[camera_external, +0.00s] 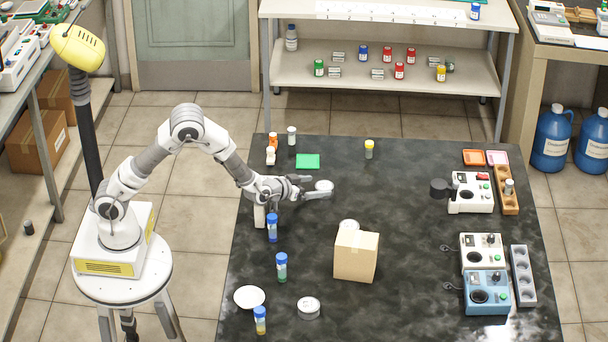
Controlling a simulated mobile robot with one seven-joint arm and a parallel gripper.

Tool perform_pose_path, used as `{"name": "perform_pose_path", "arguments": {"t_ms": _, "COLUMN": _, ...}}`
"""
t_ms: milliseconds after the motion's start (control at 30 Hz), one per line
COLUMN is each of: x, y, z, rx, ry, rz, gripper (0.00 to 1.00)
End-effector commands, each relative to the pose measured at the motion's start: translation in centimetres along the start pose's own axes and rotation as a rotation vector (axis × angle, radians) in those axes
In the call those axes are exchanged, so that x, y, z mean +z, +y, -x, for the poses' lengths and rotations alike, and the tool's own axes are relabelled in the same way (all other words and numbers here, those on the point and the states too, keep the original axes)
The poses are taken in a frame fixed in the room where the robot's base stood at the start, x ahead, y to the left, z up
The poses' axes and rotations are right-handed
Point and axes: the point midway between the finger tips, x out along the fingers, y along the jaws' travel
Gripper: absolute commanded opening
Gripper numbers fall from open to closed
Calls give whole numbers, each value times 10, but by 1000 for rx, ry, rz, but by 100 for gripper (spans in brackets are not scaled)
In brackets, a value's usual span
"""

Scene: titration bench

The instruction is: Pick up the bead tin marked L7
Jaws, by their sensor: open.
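Several round, pale metal tins lie on the black bench. One tin (324,185) is at my gripper (316,187), right at the fingertips. My gripper is open and reaches in from the left, low over the bench. I cannot tell whether a finger touches this tin. A second tin (349,224) sits at the back edge of the cardboard box (356,257), partly hidden by it. A third tin (308,308) lies near the front. No marking is legible on any tin, so I cannot tell which is L7.
Blue-capped vials (282,267) stand left of the box, with a white dish (249,297) in front. A green square (308,161) and a yellow-capped vial (369,149) are behind my gripper. Instruments (471,192) line the right side. The bench between box and instruments is clear.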

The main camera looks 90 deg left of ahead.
Motion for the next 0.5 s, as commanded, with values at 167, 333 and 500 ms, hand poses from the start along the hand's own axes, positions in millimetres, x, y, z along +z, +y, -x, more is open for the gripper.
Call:
{"name": "perform_pose_path", "arguments": {"t_ms": 167, "x": 4, "y": -1, "z": -24, "rx": -2, "ry": 1, "rz": 0, "gripper": 100}}
{"name": "perform_pose_path", "arguments": {"t_ms": 333, "x": 3, "y": 0, "z": -32, "rx": 0, "ry": 0, "rz": 0, "gripper": 100}}
{"name": "perform_pose_path", "arguments": {"t_ms": 500, "x": 3, "y": 0, "z": -31, "rx": 0, "ry": 0, "rz": 0, "gripper": 100}}
